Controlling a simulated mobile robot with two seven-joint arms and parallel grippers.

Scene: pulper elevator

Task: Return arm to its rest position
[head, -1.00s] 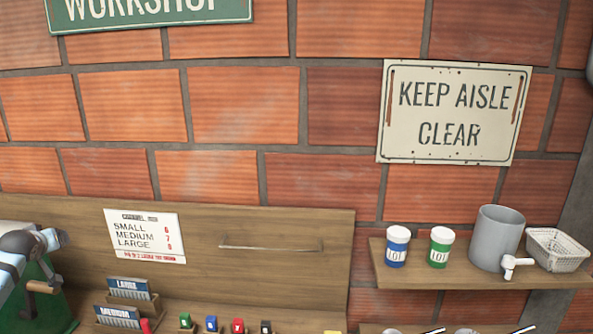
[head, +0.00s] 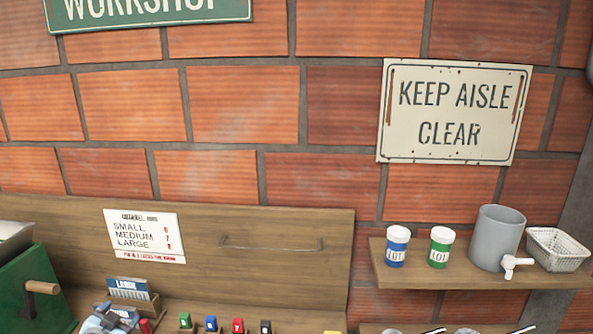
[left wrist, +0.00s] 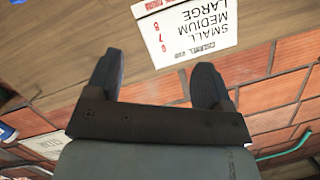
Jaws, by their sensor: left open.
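My left gripper (head: 112,317) shows low at the left of the head view, in front of the small card racks on the bench. In the left wrist view its two dark fingers (left wrist: 157,82) are spread apart with nothing between them. They point toward the wooden back panel and the white size sign (left wrist: 187,28), which appears upside down there. The gripper looks apart from the sign. Most of the left arm is out of the head view. My right gripper is in neither view.
A green machine with a wooden handle (head: 42,287) stands at the left. The LARGE rack (head: 129,287) is close to the gripper. Several small coloured items line the bench.

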